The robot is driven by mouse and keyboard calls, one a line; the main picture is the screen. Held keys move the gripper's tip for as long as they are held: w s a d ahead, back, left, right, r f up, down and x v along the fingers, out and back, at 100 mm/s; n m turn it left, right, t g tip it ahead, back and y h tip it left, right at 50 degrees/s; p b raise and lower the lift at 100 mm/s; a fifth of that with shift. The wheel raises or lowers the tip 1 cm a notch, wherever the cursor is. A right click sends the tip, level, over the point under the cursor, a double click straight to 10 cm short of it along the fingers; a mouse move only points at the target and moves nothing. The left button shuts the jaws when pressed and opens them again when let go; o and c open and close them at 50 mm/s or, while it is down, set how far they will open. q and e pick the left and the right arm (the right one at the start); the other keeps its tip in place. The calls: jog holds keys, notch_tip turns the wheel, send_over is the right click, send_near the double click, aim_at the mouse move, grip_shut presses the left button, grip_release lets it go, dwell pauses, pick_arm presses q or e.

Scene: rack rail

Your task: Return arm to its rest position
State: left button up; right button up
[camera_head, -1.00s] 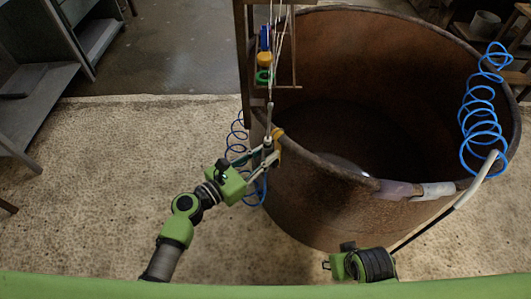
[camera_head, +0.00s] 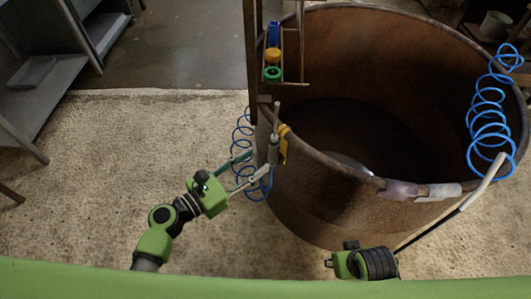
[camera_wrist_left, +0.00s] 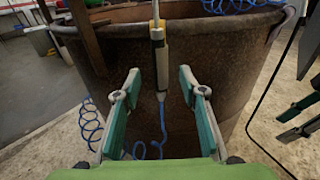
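My left gripper (camera_head: 259,163) is open and empty beside the near left side of the rusty drum. Its two green fingers are apart in the left wrist view (camera_wrist_left: 159,85). A slim grey tool (camera_head: 274,150) stands upright at the drum's rim, just beyond the fingertips, next to a yellow holder (camera_head: 284,140). The tool also shows in the wrist view (camera_wrist_left: 162,62), ahead of the gap between the fingers, with a blue hose below it. My right gripper (camera_wrist_left: 296,120) shows at the right of the wrist view, its fingers apart and empty. Its fingertips are hard to see in the head view.
The rusty drum (camera_head: 330,215) fills the right side. A wooden frame (camera_head: 249,60) at its left rim carries coloured items (camera_head: 273,55). Blue coiled hoses hang at the left (camera_head: 240,135) and right (camera_head: 487,105). Grey shelving (camera_head: 50,85) stands far left. The floor left of my arm is clear.

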pick_arm(q)
jog(key=v, duration=0.5)
jog(key=shift+d, duration=0.1)
